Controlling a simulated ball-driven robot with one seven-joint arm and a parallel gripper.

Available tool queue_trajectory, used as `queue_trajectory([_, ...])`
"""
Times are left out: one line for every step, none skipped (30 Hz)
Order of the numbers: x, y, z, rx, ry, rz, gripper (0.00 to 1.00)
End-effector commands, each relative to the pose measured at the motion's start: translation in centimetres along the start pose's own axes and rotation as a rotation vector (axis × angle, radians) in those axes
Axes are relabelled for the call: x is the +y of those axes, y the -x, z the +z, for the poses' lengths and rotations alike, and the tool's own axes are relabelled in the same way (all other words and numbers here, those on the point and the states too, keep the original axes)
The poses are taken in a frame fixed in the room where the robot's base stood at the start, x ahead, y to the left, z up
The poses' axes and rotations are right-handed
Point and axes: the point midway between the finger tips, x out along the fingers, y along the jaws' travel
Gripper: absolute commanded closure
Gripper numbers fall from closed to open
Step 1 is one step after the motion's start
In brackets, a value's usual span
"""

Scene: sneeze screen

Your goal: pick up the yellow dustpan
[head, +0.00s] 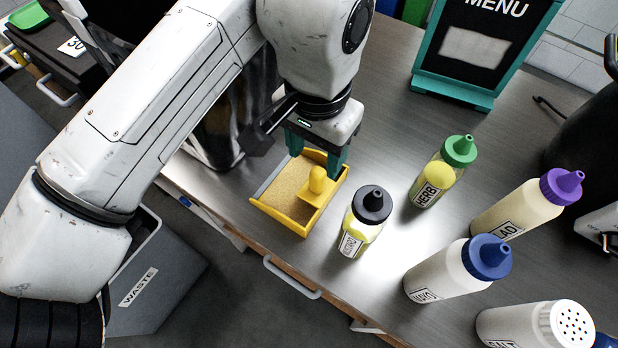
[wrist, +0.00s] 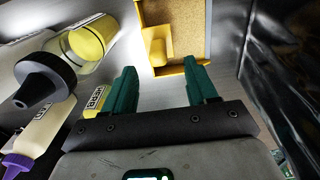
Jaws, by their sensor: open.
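The yellow dustpan (head: 279,218) lies on the steel counter near its front edge. It has yellow walls, a tan speckled floor and a raised yellow handle block with a rounded knob. My gripper (head: 316,158) has green fingers, spread apart with nothing between them, at the dustpan's far side. In the wrist view, my gripper (wrist: 160,78) points at the dustpan (wrist: 156,48), whose handle block shows beyond and between the fingertips. The right finger overlaps the near rim there; I cannot tell whether it touches. The dustpan's top is cut off in that view.
A black-capped bottle (head: 366,222) stands just right of the dustpan. A green-capped bottle (head: 443,172), a blue-capped bottle (head: 455,270) and a purple-capped bottle (head: 525,206) stand farther right. A menu board (head: 485,50) is at the back. A waste bin (head: 150,280) is below the counter.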

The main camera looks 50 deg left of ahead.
Motion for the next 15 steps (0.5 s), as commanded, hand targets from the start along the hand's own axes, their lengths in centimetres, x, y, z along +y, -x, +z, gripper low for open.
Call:
queue_trajectory([0.0,-0.7,0.0,-0.001,0.001,0.001,0.43])
queue_trajectory([0.0,-1.1,0.0,-0.001,0.001,0.001,0.43])
queue_trajectory([0.0,-1.7,0.0,-0.001,0.001,0.001,0.43])
queue_trajectory([0.0,-2.0,0.0,0.0,0.001,0.001,0.43])
queue_trajectory([0.0,-2.3,0.0,0.0,0.001,0.001,0.43])
queue_trajectory([0.0,-2.6,0.0,0.0,0.0,0.001,0.43])
queue_trajectory([0.0,-2.8,0.0,0.001,0.0,0.001,0.43])
queue_trajectory([0.0,-2.9,0.0,0.001,0.0,0.001,0.43])
queue_trajectory([0.0,-3.1,-0.1,0.001,0.0,0.001,0.43])
queue_trajectory([0.1,-3.3,-0.1,0.0,0.0,0.001,0.43])
queue_trajectory([0.1,-3.6,-0.1,-0.001,0.0,0.001,0.43])
queue_trajectory([0.1,-4.0,-0.1,-0.001,0.0,0.001,0.43])
queue_trajectory([0.2,-4.4,-0.2,-0.002,0.001,0.001,0.43])
queue_trajectory([0.2,-4.9,-0.3,-0.001,0.0,0.001,0.43])
queue_trajectory([0.3,-5.5,-0.3,-0.001,0.0,0.0,0.43])
